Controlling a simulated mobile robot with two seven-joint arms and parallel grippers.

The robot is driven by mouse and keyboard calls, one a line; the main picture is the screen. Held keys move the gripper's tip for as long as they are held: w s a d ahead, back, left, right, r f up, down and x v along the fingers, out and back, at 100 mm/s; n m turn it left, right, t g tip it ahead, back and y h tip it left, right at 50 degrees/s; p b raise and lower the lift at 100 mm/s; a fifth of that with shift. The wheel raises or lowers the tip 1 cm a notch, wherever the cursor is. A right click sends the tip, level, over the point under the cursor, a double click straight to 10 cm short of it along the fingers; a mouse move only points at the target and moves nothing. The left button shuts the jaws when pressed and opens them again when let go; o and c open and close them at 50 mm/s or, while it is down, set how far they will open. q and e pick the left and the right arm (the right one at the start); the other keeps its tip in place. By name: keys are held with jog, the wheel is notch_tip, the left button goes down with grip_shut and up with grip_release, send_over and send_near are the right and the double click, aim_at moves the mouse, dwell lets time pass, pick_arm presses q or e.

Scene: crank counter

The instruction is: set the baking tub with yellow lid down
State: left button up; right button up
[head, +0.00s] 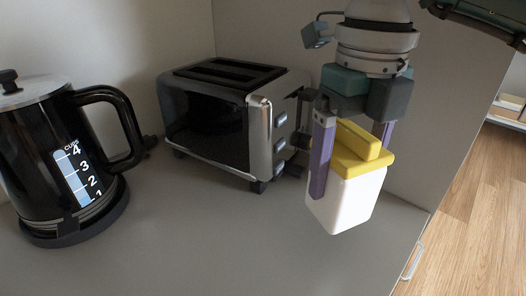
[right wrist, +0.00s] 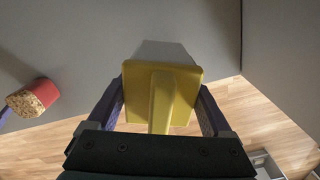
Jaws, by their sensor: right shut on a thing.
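The baking tub with yellow lid (head: 346,197) is a white tub with a yellow lid and a raised yellow grip on top. My right gripper (head: 352,165) is shut on it from above, one purple finger on each side. The tub looks slightly tilted in the head view and appears to be held above the grey counter (head: 230,240), near its right edge. In the right wrist view the yellow lid (right wrist: 165,92) sits between the two fingers. The tub's underside is hidden.
A black and steel toaster (head: 215,115) stands left of the tub, and a black kettle (head: 70,165) stands further left. A red object with a cork-like end (right wrist: 34,98) shows in the right wrist view. The counter's front middle is clear. Wooden floor (head: 480,190) lies beyond the right edge.

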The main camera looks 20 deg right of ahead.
aim_at(356, 128)
jog(key=shift+f, duration=2.8)
jog(key=shift+b, duration=0.35)
jog(key=shift+f, duration=0.2)
jog(key=o, duration=1.5)
notch_tip(356, 128, up, 12)
jog(key=shift+r+p, duration=0.25)
jog(key=shift+p, duration=0.2)
